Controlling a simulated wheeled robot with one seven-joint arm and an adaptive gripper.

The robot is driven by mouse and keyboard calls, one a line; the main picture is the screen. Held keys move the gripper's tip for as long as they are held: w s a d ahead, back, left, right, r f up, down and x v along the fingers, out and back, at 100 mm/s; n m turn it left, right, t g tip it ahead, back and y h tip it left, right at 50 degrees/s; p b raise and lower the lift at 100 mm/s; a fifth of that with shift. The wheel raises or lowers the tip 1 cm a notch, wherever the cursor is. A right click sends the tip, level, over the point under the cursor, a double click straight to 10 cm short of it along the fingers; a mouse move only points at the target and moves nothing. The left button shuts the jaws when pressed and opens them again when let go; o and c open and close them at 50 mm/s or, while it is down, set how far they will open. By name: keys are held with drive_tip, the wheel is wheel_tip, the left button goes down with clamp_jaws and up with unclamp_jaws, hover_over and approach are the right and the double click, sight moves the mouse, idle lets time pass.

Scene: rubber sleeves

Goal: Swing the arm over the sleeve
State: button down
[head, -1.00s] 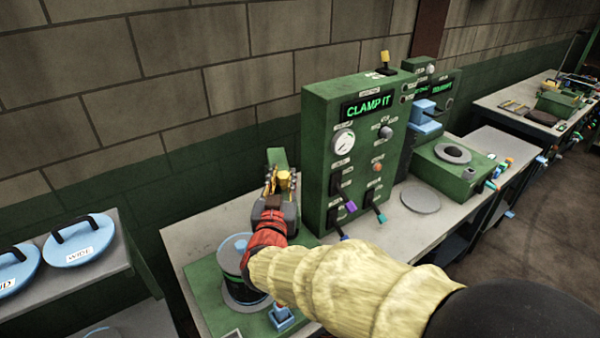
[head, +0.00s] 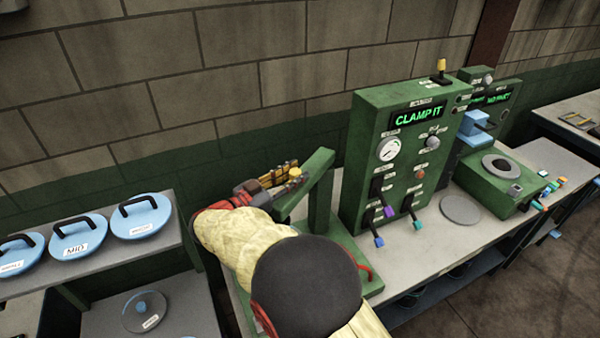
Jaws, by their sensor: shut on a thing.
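The green swing arm (head: 308,178) sits on top of a green post (head: 319,206) and reaches toward the lower left of the head view. My gripper (head: 289,176) is at the arm's free end, shut on it, with a yellow knob beside the fingers. The exact grip is small and partly hidden. The sleeve is hidden behind my forearm. Only part of its green base (head: 372,284) shows, at the right of my elbow.
A green control panel (head: 385,165) reading "CLAMP IT" stands right of the post, with levers low on its front. A round grey plate (head: 460,209) lies on the bench. Blue lids (head: 141,217) with black handles rest on a shelf at left.

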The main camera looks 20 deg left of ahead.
drive_tip(key=shift+w+a+r+h, duration=0.1)
drive_tip(key=shift+a+r+h, duration=0.15)
drive_tip(key=shift+h, duration=0.05)
drive_tip(key=c, duration=2)
unclamp_jaws()
drive_tip(key=o, duration=0.5)
drive_tip(key=shift+f, duration=0.1)
drive_tip(key=shift+f, duration=0.1)
drive_tip(key=v, duration=1.2)
drive_tip(key=shift+r, duration=0.25)
